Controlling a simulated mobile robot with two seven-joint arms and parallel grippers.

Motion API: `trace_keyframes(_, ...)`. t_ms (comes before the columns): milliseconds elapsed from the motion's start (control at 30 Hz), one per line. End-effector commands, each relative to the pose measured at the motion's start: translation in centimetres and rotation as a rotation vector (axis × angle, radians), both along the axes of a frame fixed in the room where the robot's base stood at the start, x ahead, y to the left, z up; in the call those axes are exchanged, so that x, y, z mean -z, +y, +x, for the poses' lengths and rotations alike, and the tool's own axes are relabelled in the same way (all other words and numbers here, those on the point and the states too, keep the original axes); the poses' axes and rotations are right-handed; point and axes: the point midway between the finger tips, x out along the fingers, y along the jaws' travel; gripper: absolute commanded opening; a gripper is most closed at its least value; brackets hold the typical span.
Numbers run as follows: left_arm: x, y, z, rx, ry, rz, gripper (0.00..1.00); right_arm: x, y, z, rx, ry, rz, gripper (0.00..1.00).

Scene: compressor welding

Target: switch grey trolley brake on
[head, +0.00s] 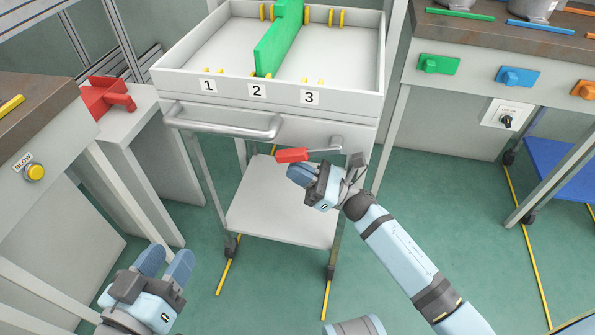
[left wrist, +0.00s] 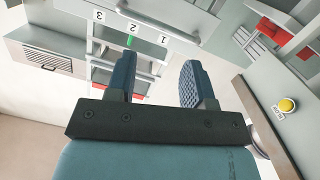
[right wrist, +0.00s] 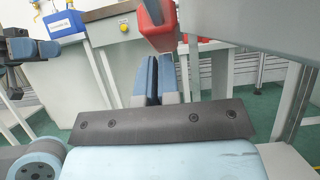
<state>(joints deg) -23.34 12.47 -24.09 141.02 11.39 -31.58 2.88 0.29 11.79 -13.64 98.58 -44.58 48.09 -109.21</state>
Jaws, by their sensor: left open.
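The grey trolley (head: 335,125) stands in the middle of the head view, with a tray labelled 1, 2, 3 on top and a lower shelf. Its brake lever has a red handle (head: 291,155) pointing left under the tray's right front. My right gripper (head: 292,172) is just below the red handle, fingers together with nothing visible between them. In the right wrist view the red handle (right wrist: 157,25) is beyond the fingertips; contact cannot be told. My left gripper (head: 165,262) is open and empty at the lower left, away from the trolley. Its spread fingers show in the left wrist view (left wrist: 158,80).
A push bar (head: 225,123) runs along the trolley's front left. A green divider (head: 280,40) stands in the tray. A bench with a yellow button (head: 36,172) is at left; a workbench with coloured switches (head: 515,76) is at right. Green floor is clear in front.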

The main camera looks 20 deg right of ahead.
Motion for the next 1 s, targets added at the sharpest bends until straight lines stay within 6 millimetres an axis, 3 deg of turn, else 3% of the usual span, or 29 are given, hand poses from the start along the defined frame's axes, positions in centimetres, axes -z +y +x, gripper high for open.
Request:
trace_keyframes(33, -0.1, 0.0, -0.1, 0.000, 0.002, 0.000, 0.48, -1.3, 0.3, 0.2, -0.003, -0.018, 0.012, 0.00)
trace_keyframes(533, -0.1, 0.1, -0.2, 0.002, 0.003, 0.006, 0.48, -1.2, -0.1, -0.1, -0.004, -0.017, 0.016, 0.00)
trace_keyframes(667, -0.6, 0.2, 0.0, -0.002, -0.006, 0.003, 0.48, -0.1, -1.6, -1.0, -0.003, -0.013, 0.012, 0.00)
trace_keyframes(1000, -2.2, 0.3, 0.3, -0.020, -0.054, -0.025, 0.48, 4.6, -7.6, -4.3, 0.001, 0.002, 0.007, 0.00)
